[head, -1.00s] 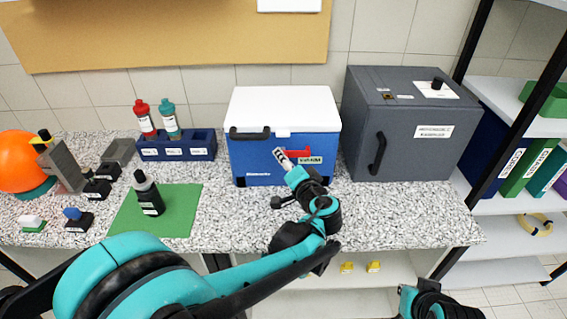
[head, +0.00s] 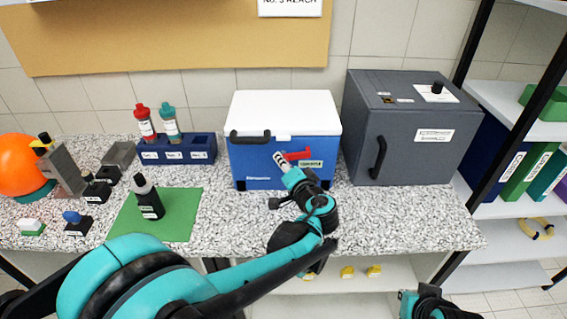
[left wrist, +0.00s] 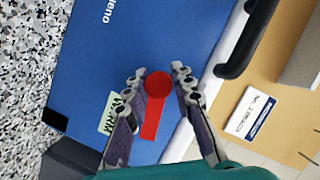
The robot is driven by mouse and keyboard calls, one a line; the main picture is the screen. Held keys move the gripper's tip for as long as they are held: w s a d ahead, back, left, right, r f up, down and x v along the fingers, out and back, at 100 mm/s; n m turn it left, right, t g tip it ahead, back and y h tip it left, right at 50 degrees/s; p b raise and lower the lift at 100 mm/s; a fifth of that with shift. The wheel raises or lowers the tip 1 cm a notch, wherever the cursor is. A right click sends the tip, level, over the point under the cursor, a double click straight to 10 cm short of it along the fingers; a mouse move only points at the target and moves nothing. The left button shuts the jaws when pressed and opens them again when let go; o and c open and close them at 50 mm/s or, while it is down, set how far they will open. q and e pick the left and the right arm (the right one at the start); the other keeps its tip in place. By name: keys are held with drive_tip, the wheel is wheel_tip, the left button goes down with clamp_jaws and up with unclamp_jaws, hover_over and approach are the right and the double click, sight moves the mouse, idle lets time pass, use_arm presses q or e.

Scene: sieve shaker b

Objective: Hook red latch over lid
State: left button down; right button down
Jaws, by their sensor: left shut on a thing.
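The cooler box has a blue body (head: 256,173) and a white lid (head: 285,108), which is down on it. The red latch (head: 299,155) is on the upper front of the body, just below the lid's edge. My left gripper (head: 284,158) is at the latch, in front of the box. In the left wrist view, the red latch (left wrist: 158,87) shows a round end and a flat bar between the fingers of my left gripper (left wrist: 158,78), which is shut on it. The latch lies over the blue face, apart from the white lid edge there.
A black handle (head: 250,136) is on the box's front left. A grey cabinet (head: 400,130) stands close on the right. A blue bottle rack (head: 177,150) and a green mat (head: 180,222) with a dark bottle are on the left. Counter space right of my gripper is clear.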

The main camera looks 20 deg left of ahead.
use_arm(q)
drive_tip(key=n+h+p, duration=0.1)
drive_tip(key=n+p, duration=0.1)
drive_tip(key=shift+r+n+h+p, duration=0.25)
drive_tip(key=shift+n+h+p, duration=0.05)
drive_tip(key=shift+n+h, duration=0.1)
drive_tip(key=shift+n+h+p, duration=0.6)
drive_tip(key=shift+n+p, duration=0.05)
drive_tip(key=shift+n, duration=0.25)
drive_tip(key=shift+n+h+p, duration=0.35)
drive_tip(key=shift+n+h, duration=0.35)
drive_tip(key=shift+n, duration=0.3)
drive_tip(key=n+h, duration=0.2)
drive_tip(key=shift+a+f+n+t, duration=0.1)
drive_tip(key=shift+f+n+t, duration=0.05)
drive_tip(key=shift+n+t, duration=0.25)
drive_tip(key=shift+n+t+h, duration=0.5)
drive_tip(key=shift+n+h, duration=0.3)
drive_tip(key=shift+n, duration=0.6)
drive_tip(key=shift+w, duration=0.1)
